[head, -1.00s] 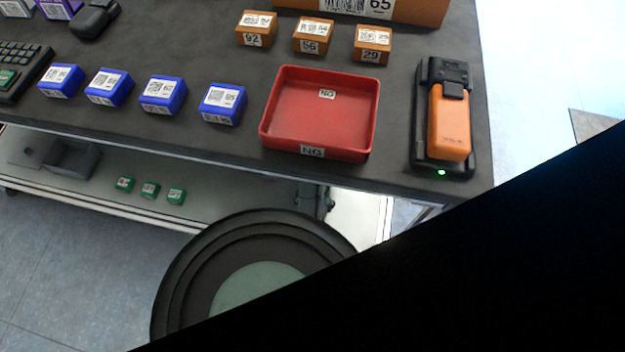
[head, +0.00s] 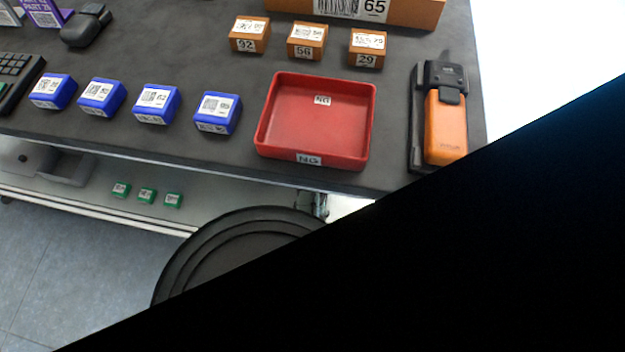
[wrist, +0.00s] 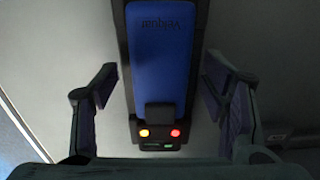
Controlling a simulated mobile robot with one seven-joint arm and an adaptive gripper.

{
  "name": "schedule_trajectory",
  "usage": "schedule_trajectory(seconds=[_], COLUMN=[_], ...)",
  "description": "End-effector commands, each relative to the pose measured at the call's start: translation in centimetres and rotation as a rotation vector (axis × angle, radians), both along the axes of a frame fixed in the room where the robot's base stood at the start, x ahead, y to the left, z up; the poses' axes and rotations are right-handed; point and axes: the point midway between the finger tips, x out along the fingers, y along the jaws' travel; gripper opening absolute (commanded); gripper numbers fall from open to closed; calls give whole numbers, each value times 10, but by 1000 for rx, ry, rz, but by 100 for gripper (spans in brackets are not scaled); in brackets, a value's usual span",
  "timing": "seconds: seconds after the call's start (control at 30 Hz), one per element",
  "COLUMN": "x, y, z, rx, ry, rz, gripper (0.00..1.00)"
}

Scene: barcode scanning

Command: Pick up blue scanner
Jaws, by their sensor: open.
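The blue scanner (wrist: 160,62) shows in the wrist view, seated in a black cradle (wrist: 122,40) with a yellow and a red light at its near end. My gripper (wrist: 161,72) is open, with one finger on each side of the scanner and a gap on both sides. Nothing is held. I see no blue scanner in the head view, and my gripper does not show there.
In the head view, an orange scanner (head: 446,128) sits in a black holder at the table's right. A red tray (head: 315,120) stands beside it, near blue boxes (head: 218,112) and orange boxes (head: 307,41). A large black shape hides the lower right.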

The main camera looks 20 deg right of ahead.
Motion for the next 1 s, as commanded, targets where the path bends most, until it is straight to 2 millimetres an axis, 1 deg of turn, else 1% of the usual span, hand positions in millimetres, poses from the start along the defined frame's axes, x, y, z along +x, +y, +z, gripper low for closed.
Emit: schedule_trajectory(seconds=[0.07,0.27,1.0], x=[0,0,0], y=[0,0,0], z=[-4,-5,-5], rx=[0,-1,0], ry=[0,-1,0], rz=[0,0,1], gripper=[67,67,18])
